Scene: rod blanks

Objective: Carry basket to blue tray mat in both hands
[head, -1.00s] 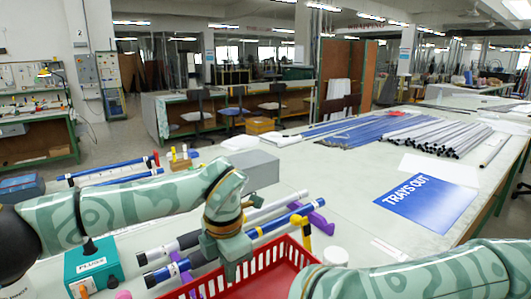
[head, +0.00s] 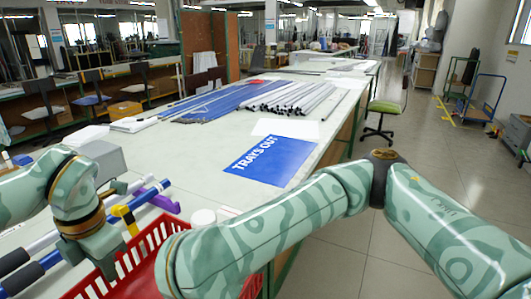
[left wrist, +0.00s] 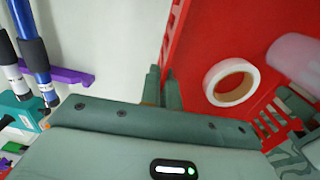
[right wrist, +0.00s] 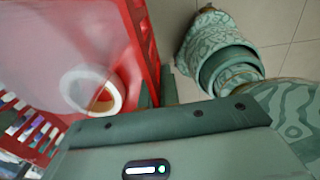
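The red basket (head: 140,262) is at the bottom of the head view, at the near edge of the bench, partly hidden by my right arm. My left gripper (head: 106,268) is at its left rim; in the left wrist view its fingers (left wrist: 160,86) are closed around the red wall. In the right wrist view my right gripper's fingers (right wrist: 158,86) close on the opposite wall; that gripper is hidden in the head view. A white ring (left wrist: 231,82) and a pale cylinder (left wrist: 295,58) show inside the basket. The blue mat (head: 274,160) marked TRAYS OUT lies flat and bare.
A grey box (head: 103,160) stands farther left. Piled rods (head: 300,98) lie beyond the mat. Open floor (head: 365,255) is at right.

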